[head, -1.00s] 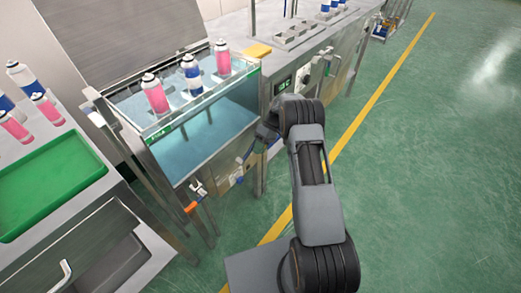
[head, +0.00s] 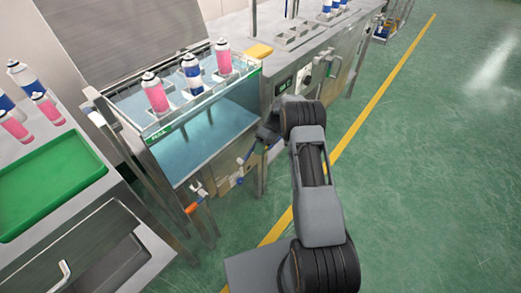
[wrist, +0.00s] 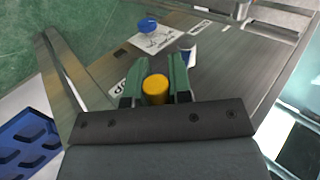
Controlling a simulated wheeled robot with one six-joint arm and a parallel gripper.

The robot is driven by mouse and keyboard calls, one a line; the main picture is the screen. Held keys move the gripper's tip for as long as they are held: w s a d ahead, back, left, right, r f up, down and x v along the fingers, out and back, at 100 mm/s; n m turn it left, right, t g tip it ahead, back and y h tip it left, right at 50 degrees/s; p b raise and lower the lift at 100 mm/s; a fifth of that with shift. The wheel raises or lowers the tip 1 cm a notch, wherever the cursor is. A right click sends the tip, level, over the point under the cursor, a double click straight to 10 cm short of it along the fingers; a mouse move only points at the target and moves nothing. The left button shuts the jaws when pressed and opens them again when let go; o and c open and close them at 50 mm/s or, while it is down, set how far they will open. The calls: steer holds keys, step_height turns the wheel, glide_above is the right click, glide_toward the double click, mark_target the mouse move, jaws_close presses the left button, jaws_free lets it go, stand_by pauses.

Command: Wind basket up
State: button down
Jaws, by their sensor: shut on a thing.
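The basket (head: 205,101) is a clear-sided tray at the top of the water tank (head: 205,145). Three spray cans stand upright in it, two pink (head: 154,94) and one white and blue (head: 191,72). The basket sits above the blue water. In the wrist view, a round yellow crank grip (wrist: 155,90) sits between the green fingers of my gripper (wrist: 156,84), which is shut on it. In the head view, my gripper (head: 250,158) is at the tank's right end, low beside the panel. My arm partly hides the crank there.
A blue knob (wrist: 147,25) and a white-and-blue part (wrist: 188,45) are on the panel near my fingers. A green tray (head: 50,185) and more cans are on the left bench. An orange-handled valve (head: 192,208) is below the tank. The green floor right is clear.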

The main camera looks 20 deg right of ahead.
steer(key=shift+s+f, duration=0.1)
steer(key=shift+f, duration=0.1)
steer(key=c, duration=1.1)
jaws_free()
steer(key=shift+r, duration=0.1)
steer(key=shift+o, duration=0.3)
steer(key=shift+r, duration=0.1)
steer(key=s+r+p, duration=0.3)
steer(key=s+r, duration=1)
steer(key=s, duration=0.1)
steer(key=shift+a, duration=0.45)
steer(key=shift+c, duration=0.3)
